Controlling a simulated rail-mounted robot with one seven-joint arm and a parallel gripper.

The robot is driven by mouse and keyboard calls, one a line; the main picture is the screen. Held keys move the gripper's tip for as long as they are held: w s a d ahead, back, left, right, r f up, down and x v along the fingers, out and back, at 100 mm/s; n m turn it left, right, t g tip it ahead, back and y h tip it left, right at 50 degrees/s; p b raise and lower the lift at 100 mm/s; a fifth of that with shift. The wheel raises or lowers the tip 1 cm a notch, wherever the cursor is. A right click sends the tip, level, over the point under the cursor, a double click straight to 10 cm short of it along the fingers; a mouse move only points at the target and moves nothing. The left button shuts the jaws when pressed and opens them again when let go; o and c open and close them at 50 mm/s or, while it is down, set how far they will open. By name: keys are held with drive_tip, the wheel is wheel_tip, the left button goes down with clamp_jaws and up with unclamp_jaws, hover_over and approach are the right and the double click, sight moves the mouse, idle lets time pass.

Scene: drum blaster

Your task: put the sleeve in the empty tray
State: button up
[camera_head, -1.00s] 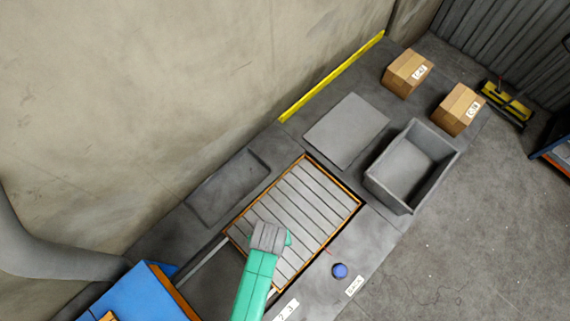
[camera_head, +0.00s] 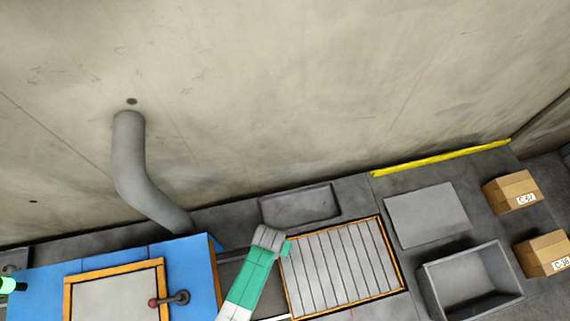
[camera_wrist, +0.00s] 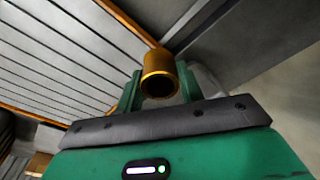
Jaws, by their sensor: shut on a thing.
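The sleeve (camera_wrist: 158,75) is a short brass-coloured hollow cylinder in the wrist view. My gripper (camera_wrist: 159,82) is shut on it, with a green finger on each side and the open end facing the camera. In the head view my gripper (camera_head: 287,248) is at the left edge of the slatted surface; the sleeve cannot be made out there. A shallow grey tray (camera_head: 300,205) lies by the wall, behind and slightly right of my gripper, and looks empty.
The orange-edged slatted surface (camera_head: 340,262) lies right of my gripper. Beyond it are a flat grey plate (camera_head: 427,215), a deep grey bin (camera_head: 470,280) and two cardboard boxes (camera_head: 512,192). A blue cabinet (camera_head: 198,275) with a knobbed lever (camera_head: 170,299) stands left.

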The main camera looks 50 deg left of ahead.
drive_tip(key=shift+w+a+f+b, duration=0.1)
drive_tip(key=shift+f+b, duration=0.1)
drive_tip(key=shift+b, duration=0.1)
drive_tip(key=w+a+b, duration=0.2)
drive_tip(key=w+b, duration=0.2)
drive_tip(key=w+a+f+b, duration=0.1)
drive_tip(key=w+a+b, duration=0.2)
drive_tip(key=w+b, duration=0.1)
drive_tip(key=w+a+b, duration=0.2)
drive_tip(key=w+b, duration=0.2)
drive_tip(key=shift+w+a+f, duration=0.2)
drive_tip(key=shift+a+f, duration=0.05)
drive_tip(key=shift+f, duration=0.1)
drive_tip(key=shift+w+a+r, duration=0.15)
drive_tip(key=shift+w+r, duration=0.05)
drive_tip(key=shift+r, duration=0.05)
drive_tip(key=f+b, duration=0.2)
drive_tip(key=b, duration=0.1)
drive_tip(key=f+b, duration=0.2)
drive_tip(key=shift+w+a, duration=0.2)
drive_tip(key=shift+w, duration=0.1)
drive_tip(key=shift+r, duration=0.25)
drive_tip(key=shift+f, duration=0.2)
drive_tip(key=o, duration=1.3)
drive_tip(key=shift+r, duration=0.1)
